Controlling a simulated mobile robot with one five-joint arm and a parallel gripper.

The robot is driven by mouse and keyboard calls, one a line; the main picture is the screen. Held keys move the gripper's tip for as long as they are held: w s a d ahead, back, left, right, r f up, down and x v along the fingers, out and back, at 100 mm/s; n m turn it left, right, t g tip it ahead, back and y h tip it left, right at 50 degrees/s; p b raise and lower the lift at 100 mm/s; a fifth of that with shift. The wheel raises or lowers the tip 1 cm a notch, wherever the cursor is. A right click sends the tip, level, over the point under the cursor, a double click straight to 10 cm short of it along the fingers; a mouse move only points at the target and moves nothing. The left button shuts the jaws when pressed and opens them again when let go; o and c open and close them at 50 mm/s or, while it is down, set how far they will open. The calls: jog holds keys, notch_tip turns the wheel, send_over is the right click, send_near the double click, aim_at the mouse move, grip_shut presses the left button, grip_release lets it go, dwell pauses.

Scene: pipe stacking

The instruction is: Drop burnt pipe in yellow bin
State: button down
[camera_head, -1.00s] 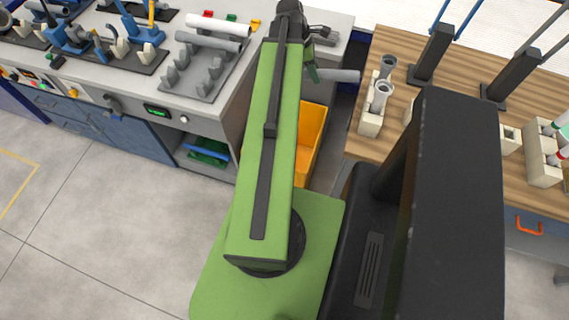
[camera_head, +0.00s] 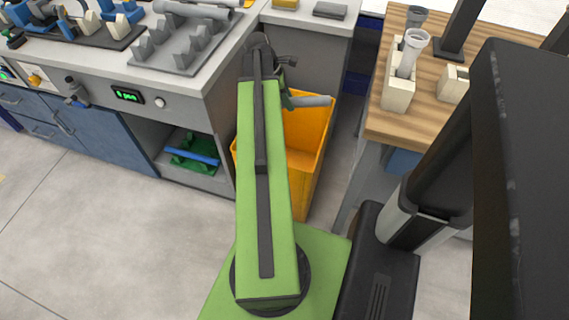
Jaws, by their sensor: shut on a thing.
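A grey pipe (camera_head: 312,101) sticks out to the right from my gripper (camera_head: 287,98), which is shut on it. The pipe looks roughly level; its left end is hidden by the gripper and arm. The yellow bin (camera_head: 308,155) stands on the floor between the grey workbench and the wooden table. In the picture the pipe overlaps the bin's upper part. The pipe's height over the bin is hard to judge. My green arm hides the bin's left part.
The grey workbench (camera_head: 222,70) on the left holds a rack (camera_head: 180,45) with pale pipes. Green and blue items lie on the workbench's open shelf (camera_head: 195,152).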

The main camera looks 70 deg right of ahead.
notch_tip(320, 180, down, 6)
jog(key=b, duration=0.6)
jog(key=shift+w, duration=0.1)
jog(key=c, duration=0.9)
grip_release()
jog(key=shift+o, duration=0.2)
jog(key=p+v, duration=1.6)
jog(key=v, duration=0.1)
jog(key=shift+w+r, duration=0.1)
jog(key=shift+r, duration=0.15)
